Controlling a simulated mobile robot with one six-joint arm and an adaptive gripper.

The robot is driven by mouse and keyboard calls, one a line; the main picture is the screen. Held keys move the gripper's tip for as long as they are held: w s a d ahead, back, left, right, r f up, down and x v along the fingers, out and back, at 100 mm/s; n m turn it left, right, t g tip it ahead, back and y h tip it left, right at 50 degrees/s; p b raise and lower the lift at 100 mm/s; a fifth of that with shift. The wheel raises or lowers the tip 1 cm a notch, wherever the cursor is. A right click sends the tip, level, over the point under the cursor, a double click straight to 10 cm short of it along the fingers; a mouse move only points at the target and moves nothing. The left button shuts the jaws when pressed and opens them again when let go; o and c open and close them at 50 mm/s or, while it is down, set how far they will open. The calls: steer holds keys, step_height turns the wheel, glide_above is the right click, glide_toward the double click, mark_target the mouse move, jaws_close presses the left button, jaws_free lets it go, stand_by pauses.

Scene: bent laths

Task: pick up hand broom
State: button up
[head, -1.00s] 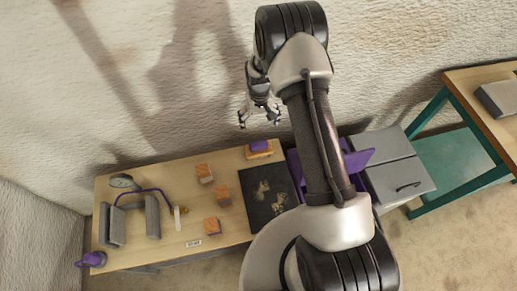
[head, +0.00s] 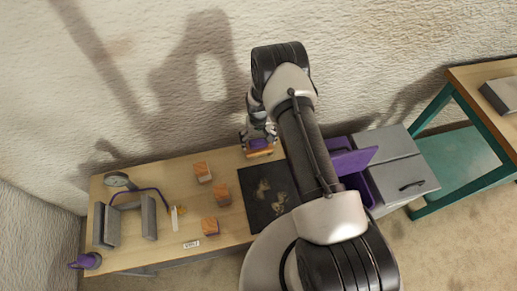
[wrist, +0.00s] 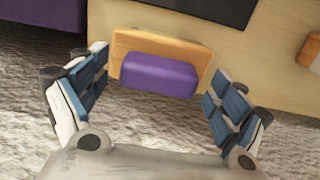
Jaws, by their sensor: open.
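What seems to be the hand broom (head: 260,153) is an orange-tan block with a purple grip on top. It lies at the table's back edge, beside the dark mat. My gripper (head: 257,135) is over it, partly hiding it in the head view. In the wrist view the broom (wrist: 158,75) sits ahead, between the fingers of my open gripper (wrist: 160,82). The fingers stand apart on its left and right, and nothing is held. Whether the fingertips are down at the broom's height is hard to tell.
The dark mat (head: 252,210) bears light scraps. Several wooden blocks (head: 222,195) stand left of it on the wooden table (head: 140,258). A purple bin (head: 352,160) and a grey cabinet (head: 400,185) are to the right. The rough wall (head: 120,110) is close behind.

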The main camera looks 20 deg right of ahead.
steer(key=shift+f, duration=0.65)
steer(key=shift+r, duration=0.1)
steer(key=shift+c, duration=0.2)
steer(key=c, duration=1.3)
step_height(320, 180, up, 20)
steer(key=p, duration=0.4)
